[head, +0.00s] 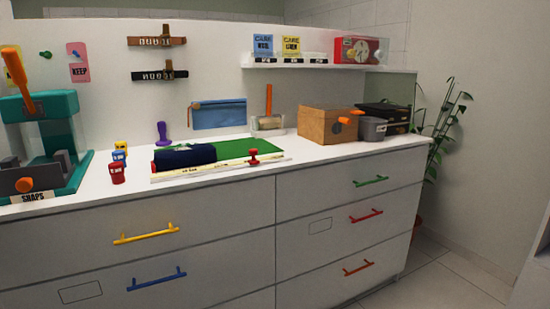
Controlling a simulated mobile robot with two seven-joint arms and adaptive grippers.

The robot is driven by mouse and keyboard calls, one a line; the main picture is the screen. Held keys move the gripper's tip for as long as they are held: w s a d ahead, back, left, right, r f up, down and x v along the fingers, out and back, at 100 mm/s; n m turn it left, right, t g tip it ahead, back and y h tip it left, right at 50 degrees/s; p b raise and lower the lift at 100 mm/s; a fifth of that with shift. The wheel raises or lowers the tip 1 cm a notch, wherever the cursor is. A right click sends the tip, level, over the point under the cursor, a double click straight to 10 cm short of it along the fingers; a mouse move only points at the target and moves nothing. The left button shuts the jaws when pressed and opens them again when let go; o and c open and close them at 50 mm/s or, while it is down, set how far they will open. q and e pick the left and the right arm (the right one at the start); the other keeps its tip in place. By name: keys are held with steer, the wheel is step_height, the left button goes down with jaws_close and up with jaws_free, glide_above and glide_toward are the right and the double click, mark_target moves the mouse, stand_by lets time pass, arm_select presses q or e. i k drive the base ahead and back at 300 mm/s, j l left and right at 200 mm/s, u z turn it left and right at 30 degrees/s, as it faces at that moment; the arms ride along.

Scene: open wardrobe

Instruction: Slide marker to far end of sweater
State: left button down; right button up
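A dark navy folded bundle (186,157), which appears to be the sweater, lies on the left part of a green mat (236,147) on the dresser top. A pale measuring strip (205,168) with dark markings runs along the front of the mat. A red knobbed piece (253,157), which appears to be the marker, stands upright at the strip toward its right end. It is to the right of the navy bundle, clearly apart from it. Neither of my grippers shows in this view.
Small red (117,173), blue and yellow blocks and a purple knobbed stamp (162,133) stand left of the mat. A teal press (40,140) stands at far left. A wooden box (327,123) and grey bin (373,128) stand right. Closed drawers are below.

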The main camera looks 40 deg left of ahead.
mark_target(253, 152)
steer(key=j+u, duration=0.15)
steer(key=u, duration=0.55)
steer(key=l+u, duration=0.15)
steer(key=u, duration=0.85)
